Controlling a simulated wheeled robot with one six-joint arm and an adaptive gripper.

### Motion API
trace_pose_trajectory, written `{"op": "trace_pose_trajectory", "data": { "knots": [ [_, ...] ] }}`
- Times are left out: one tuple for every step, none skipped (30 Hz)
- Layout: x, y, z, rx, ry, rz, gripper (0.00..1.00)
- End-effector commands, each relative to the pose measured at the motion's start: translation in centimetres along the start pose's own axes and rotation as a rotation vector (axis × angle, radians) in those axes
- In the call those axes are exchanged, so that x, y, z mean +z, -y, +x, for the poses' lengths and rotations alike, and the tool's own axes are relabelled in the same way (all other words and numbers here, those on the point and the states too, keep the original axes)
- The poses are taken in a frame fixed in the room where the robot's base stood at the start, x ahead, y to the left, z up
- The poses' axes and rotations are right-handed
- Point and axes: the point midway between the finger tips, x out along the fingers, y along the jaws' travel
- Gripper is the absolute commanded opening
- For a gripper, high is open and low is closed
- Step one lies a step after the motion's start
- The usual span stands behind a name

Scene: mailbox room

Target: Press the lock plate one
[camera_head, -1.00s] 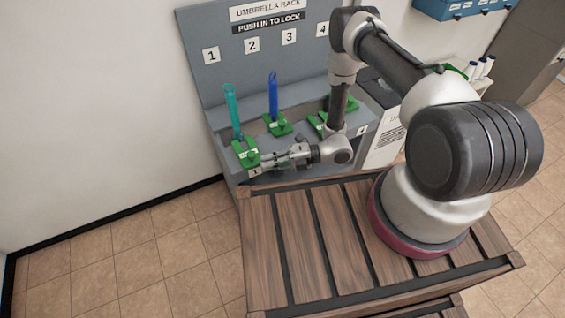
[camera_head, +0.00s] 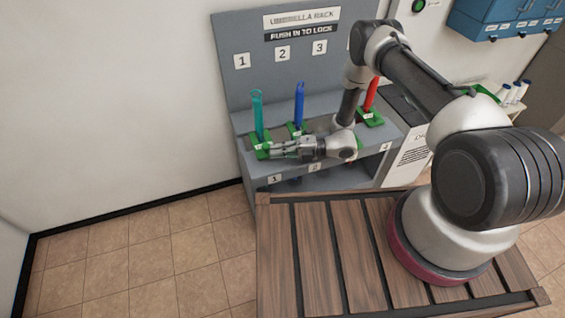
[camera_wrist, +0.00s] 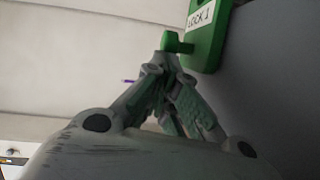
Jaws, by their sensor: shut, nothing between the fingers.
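The umbrella rack (camera_head: 232,70) is grey with numbered slots and a "PUSH IN TO LOCK" sign. Green lock plate one (camera_head: 258,139) sits at its left slot, below the teal umbrella (camera_head: 257,112). In the wrist view its green body (camera_wrist: 208,38) carries a "LOCK 1" label, and a green knob (camera_wrist: 177,43) sticks out to the left. My gripper (camera_head: 273,151) is shut and empty, lying sideways in front of plate one. In the wrist view my gripper (camera_wrist: 160,62) has its fingertips just below the knob; I cannot tell whether they touch.
A blue umbrella (camera_head: 299,103) stands in slot two and a red umbrella (camera_head: 371,93) farther right, each by a green plate. A slatted wooden platform (camera_head: 318,245) is in front of the rack. The tiled floor (camera_head: 150,258) at left is clear.

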Motion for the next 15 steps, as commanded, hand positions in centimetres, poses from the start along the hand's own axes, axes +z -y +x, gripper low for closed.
{"op": "trace_pose_trajectory", "data": {
  "knots": [
    [0.69, -0.11, 0.25, 0.0, 0.0, -0.003, 0.0],
    [0.98, -0.16, 0.35, 0.0, 0.0, -0.002, 0.0],
    [1.28, -0.22, 0.44, 0.001, 0.0, -0.001, 0.0],
    [1.42, -0.24, 0.48, 0.001, 0.0, -0.001, 0.0],
    [1.49, -0.25, 0.5, 0.001, 0.0, -0.001, 0.0],
    [1.53, -0.26, 0.51, 0.001, 0.0, 0.0, 0.0],
    [1.53, -0.26, 0.51, 0.001, 0.001, 0.0, 0.0],
    [1.53, -0.26, 0.5, 0.001, 0.001, 0.001, 0.0],
    [1.52, -0.25, 0.5, 0.0, 0.001, 0.001, 0.0],
    [1.52, -0.25, 0.5, 0.0, 0.001, 0.001, 0.0],
    [1.52, -0.25, 0.5, 0.0, 0.001, 0.001, 0.0],
    [1.51, -0.25, 0.5, 0.0, 0.001, 0.0, 0.0],
    [1.51, -0.25, 0.5, 0.0, 0.001, 0.0, 0.0],
    [1.5, -0.26, 0.5, 0.0, 0.001, 0.0, 0.0],
    [1.51, -0.34, 0.49, 0.0, 0.001, 0.0, 0.0]
  ]
}}
